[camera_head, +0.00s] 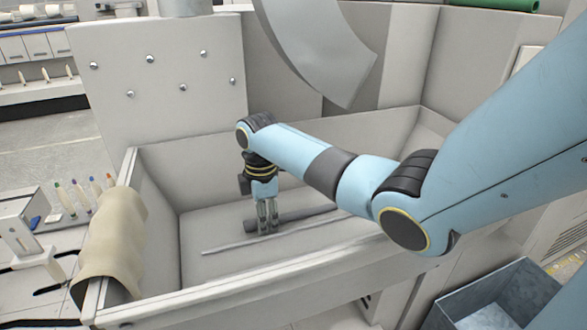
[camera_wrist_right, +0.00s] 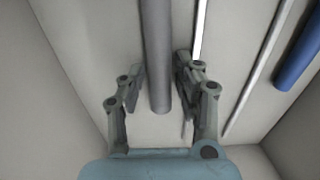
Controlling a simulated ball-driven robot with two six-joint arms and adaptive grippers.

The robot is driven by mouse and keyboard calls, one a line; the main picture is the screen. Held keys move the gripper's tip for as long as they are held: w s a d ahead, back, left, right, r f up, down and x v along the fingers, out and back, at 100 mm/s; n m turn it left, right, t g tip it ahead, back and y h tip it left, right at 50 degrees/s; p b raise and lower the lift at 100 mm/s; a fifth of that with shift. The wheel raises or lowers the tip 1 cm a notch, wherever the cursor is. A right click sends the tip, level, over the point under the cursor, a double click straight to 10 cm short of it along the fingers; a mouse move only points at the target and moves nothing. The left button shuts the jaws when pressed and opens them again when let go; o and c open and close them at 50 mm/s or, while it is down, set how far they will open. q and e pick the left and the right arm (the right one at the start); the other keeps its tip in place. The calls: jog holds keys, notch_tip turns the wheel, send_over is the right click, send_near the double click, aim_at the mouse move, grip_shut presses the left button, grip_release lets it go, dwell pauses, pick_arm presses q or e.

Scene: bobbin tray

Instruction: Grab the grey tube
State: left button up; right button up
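The grey tube (camera_head: 295,216) lies on the floor of the grey tray (camera_head: 200,300). In the right wrist view the grey tube (camera_wrist_right: 157,45) runs from the top edge down between my fingers, its near end showing just short of the palm. My right gripper (camera_head: 267,224) points down into the tray at the tube. In the right wrist view the gripper (camera_wrist_right: 160,82) is open, one finger on each side of the tube. The left finger looks very close to it; a small gap shows on the right. Contact is unclear. My left gripper is not in view.
In the wrist view a thin pale rod (camera_wrist_right: 201,28), a second thin rod (camera_wrist_right: 262,68) and a blue tube (camera_wrist_right: 300,55) lie right of the grey tube. The tray walls surround the gripper. A beige cloth (camera_head: 112,240) hangs over the left wall.

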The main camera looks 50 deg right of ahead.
grip_shut()
